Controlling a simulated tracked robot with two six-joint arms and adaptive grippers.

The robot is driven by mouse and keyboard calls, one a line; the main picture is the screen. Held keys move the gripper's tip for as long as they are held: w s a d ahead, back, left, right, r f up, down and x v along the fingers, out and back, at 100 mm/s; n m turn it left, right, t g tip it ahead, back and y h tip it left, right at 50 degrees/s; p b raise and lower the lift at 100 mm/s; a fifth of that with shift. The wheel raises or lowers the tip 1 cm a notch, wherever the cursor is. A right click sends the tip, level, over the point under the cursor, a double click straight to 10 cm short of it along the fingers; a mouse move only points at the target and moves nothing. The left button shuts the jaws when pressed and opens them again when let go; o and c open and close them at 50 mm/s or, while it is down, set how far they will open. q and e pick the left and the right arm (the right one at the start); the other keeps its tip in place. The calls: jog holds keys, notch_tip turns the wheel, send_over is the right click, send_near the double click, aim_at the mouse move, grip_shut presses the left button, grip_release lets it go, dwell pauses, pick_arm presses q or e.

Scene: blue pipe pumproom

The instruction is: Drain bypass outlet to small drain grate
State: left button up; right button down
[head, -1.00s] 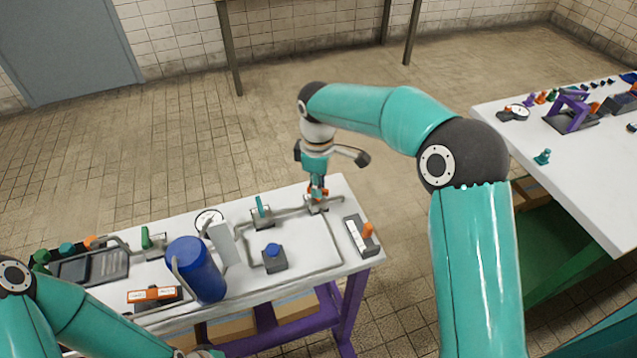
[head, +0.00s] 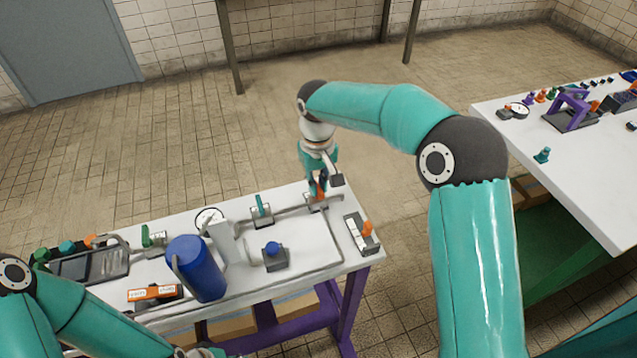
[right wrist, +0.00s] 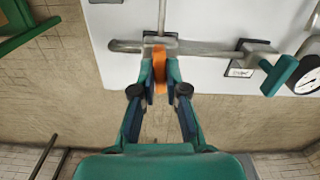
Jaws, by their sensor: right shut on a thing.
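My right gripper (head: 317,190) reaches down to the pipe rig's right end and is shut on an orange valve handle (right wrist: 160,74). The fingers hide part of the handle; it sits over a grey pipe (right wrist: 205,50). A teal-handled valve (head: 260,206) stands on the pipe to the left, and its handle shows in the right wrist view (right wrist: 279,76). A blue tank (head: 197,270) stands farther left. A dark ribbed tray (head: 92,265), possibly a grate, lies at the left. Labels are too small to read. My left arm crosses the lower left; its fingers are out of view.
The white bench (head: 300,246) also bears a blue-knobbed box (head: 274,258), a block with an orange knob (head: 361,236), a gauge (head: 208,217) and an orange-labelled box (head: 155,294). A second white table (head: 560,175) stands at right. The tiled floor between is open.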

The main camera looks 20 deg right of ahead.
jog(key=shift+w+r+m, duration=0.1)
jog(key=shift+r+m, duration=0.05)
jog(key=shift+m, duration=0.45)
jog(key=c, duration=1.2)
grip_release()
notch_tip(320, 180, up, 12)
jog(key=shift+f, duration=0.2)
